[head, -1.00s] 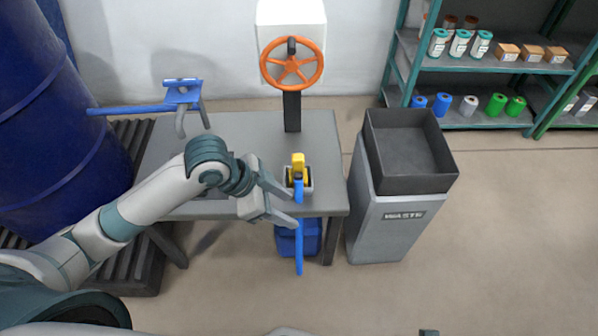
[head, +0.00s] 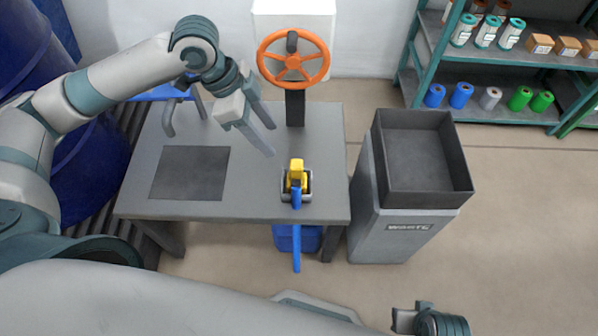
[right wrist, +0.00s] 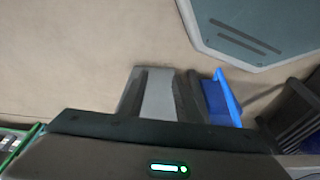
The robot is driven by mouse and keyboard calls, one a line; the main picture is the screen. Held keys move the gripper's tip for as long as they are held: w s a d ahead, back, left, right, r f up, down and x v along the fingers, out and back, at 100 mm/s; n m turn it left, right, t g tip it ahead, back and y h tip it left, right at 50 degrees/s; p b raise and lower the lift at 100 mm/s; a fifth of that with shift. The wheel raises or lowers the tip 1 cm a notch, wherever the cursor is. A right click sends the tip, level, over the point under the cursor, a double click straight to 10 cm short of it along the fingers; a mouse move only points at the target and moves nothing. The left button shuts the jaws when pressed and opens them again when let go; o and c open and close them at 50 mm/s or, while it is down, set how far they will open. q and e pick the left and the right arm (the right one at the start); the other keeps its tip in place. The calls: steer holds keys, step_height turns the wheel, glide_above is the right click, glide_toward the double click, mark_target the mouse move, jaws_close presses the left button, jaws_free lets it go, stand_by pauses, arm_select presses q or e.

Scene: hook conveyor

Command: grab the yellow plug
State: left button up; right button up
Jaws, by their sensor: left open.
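The yellow plug (head: 296,168) stands in a small grey square holder (head: 284,192) near the front right of the grey table (head: 250,185). A blue part (head: 297,198) is in front of the plug. My left gripper (head: 271,140) is open and empty, above the table, behind and slightly left of the plug and apart from it. Its fingers point down to the right. Only part of my right gripper (head: 404,319) shows at the bottom right of the head view.
An orange handwheel (head: 293,82) stands at the back of the table. A grey waste bin (head: 400,235) with a dark open tray (head: 425,198) is right of the table. A blue bar (head: 297,250) shows at the table's front. Shelves (head: 500,125) stand at the back right.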

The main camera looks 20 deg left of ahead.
mark_target(292, 165)
arm_select(q)
steer(key=b+x, duration=0.1)
steer(key=x, duration=1)
steer(key=shift+d+f, duration=0.2)
steer(key=shift+f, duration=0.05)
steer(key=shift+w+d+f, duration=0.1)
steer(key=shift+f, duration=0.2)
arm_select(e)
steer(key=shift+a+r+t, duration=0.2)
steer(key=shift+a+r, duration=0.1)
steer(key=shift+r, duration=0.2)
steer(key=shift+a+r+t, duration=0.2)
steer(key=shift+a+r, duration=0.1)
steer(key=shift+r, duration=0.2)
steer(key=shift+d+f, duration=0.1)
